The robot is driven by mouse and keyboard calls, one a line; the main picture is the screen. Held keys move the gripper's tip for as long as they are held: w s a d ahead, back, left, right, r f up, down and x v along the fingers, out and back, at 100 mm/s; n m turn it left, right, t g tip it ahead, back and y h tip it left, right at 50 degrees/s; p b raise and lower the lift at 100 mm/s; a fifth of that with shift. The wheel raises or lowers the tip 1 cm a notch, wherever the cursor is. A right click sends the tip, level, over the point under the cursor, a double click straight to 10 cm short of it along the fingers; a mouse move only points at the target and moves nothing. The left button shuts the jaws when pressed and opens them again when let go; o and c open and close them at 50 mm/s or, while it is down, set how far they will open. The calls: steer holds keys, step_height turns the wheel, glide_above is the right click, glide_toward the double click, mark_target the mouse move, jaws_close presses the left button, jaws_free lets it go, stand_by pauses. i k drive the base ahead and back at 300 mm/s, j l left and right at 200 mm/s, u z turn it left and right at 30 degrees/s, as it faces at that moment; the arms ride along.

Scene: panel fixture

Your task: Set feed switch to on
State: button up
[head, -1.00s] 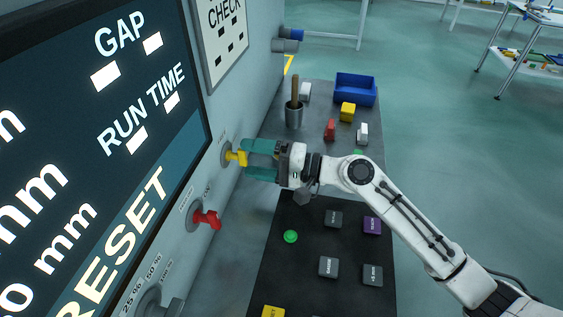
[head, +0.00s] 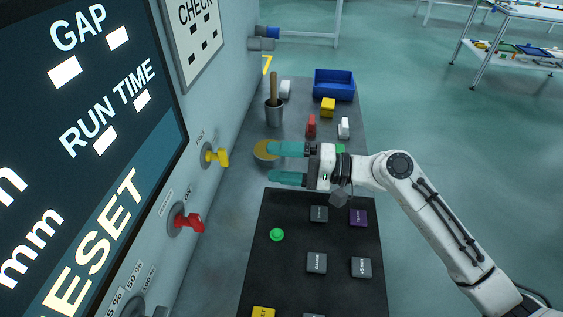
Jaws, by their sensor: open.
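Two rotary switches stick out of the grey panel wall: a yellow switch (head: 218,157) above and farther off, and a red switch (head: 190,222) nearer. The small labels beside them are too small to read surely, so I cannot tell which is the feed switch or what position each shows. My gripper (head: 272,165) has two teal fingers, spread apart and empty. It points left at the panel, with its fingertips to the right of the yellow switch and clear of it. The red switch is lower left of the gripper, not touched.
A dark button board (head: 283,261) with several keys lies below the gripper. Behind are a grey cup (head: 274,113) with a wooden handle, a blue bin (head: 334,84), and small coloured blocks. A tan disc (head: 263,155) lies partly behind a finger. The lit display (head: 115,150) fills the left.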

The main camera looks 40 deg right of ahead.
mark_target(194, 219)
steer(key=k+l, duration=0.45)
steer(key=l, duration=0.25)
steer(key=k+l, duration=0.25)
steer(key=l, duration=0.1)
